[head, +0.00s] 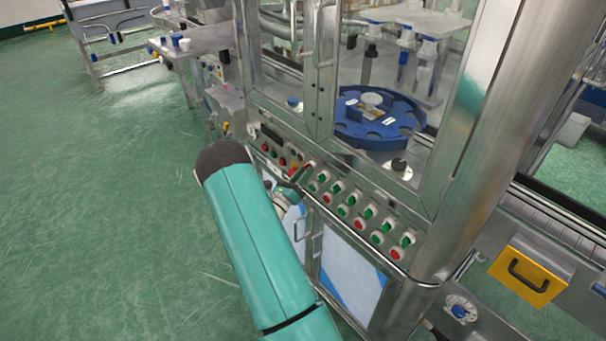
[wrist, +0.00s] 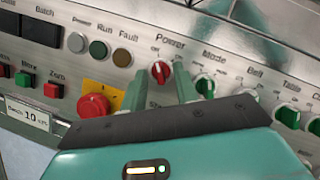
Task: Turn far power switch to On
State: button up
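In the wrist view the Power switch (wrist: 160,72) is a small red rotary knob with a white mark, under the word "Power" on the steel panel (wrist: 226,45). The small position labels beside it are too blurred to read surely. My gripper (wrist: 161,80) is open, its two green fingers apart, one on each side of the knob in this view. I cannot tell whether they touch it. In the head view my gripper (head: 299,178) is at the front panel of the machine, and my arm and gripper hide part of the panel there.
To the right are green Mode (wrist: 205,86) and Belt (wrist: 248,95) knobs. A red emergency button (wrist: 94,107) on a yellow plate is close left of my gripper. Glass doors and a blue turntable (head: 350,130) are above the panel. Green floor (head: 110,190) is open at left.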

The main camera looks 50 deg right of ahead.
jog(key=shift+d, duration=0.1)
grip_shut()
jog(key=shift+m, duration=0.4)
jog(key=m+g, duration=0.2)
jog(key=m, duration=0.3)
jog(key=m+g+y, duration=0.1)
jog(key=m+g, duration=0.2)
jog(key=m, duration=0.3)
jog(key=w+m+g, duration=0.1)
jog(key=m+g, duration=0.2)
jog(key=m, duration=0.2)
jog(key=shift+y, duration=0.4)
jog(key=shift+m+g, duration=0.4)
jog(key=shift+m, duration=0.1)
